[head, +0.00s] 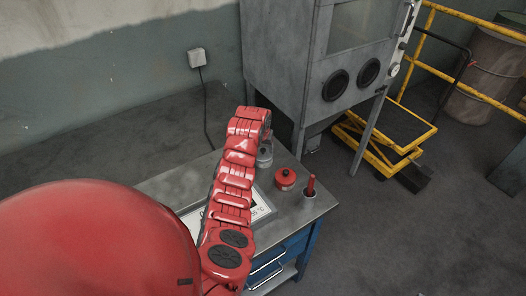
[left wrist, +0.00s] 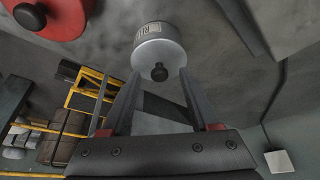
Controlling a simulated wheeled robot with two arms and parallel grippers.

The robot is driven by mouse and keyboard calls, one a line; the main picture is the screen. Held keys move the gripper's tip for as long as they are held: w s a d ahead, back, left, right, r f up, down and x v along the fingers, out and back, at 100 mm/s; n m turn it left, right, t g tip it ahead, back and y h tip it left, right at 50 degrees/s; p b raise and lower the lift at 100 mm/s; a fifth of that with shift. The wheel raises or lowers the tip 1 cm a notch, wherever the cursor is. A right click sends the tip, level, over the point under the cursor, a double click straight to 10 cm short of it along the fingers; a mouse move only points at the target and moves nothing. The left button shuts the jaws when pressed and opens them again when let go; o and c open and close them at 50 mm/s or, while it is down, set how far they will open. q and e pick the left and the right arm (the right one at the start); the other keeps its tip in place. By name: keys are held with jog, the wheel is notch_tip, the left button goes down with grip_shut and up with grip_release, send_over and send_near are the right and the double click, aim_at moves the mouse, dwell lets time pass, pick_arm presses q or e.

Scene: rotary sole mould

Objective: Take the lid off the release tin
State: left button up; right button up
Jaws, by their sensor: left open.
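A round grey metal tin (head: 265,156) stands on the bench, partly hidden behind my red left arm in the head view. In the left wrist view the grey tin (left wrist: 150,34) shows a pale label with dark marks and a black knob (left wrist: 160,73) on its lid. The lid looks seated on the tin. My left gripper (left wrist: 158,88) is open, with one finger on either side of the knob's line in that view. Nothing is between the fingers that I can see as held; whether they touch the tin I cannot tell. My right gripper is not in view.
A red pot with a dark knob (head: 285,178) stands close to the tin, also in the left wrist view (left wrist: 48,14). A red-handled tool in a cup (head: 309,191) is near the bench's right edge. A grey cabinet (head: 318,70) stands behind the bench (head: 168,183).

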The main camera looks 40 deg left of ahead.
pick_arm(q)
jog(key=shift+f, duration=0.1)
jog(key=shift+c, duration=0.2)
grip_shut()
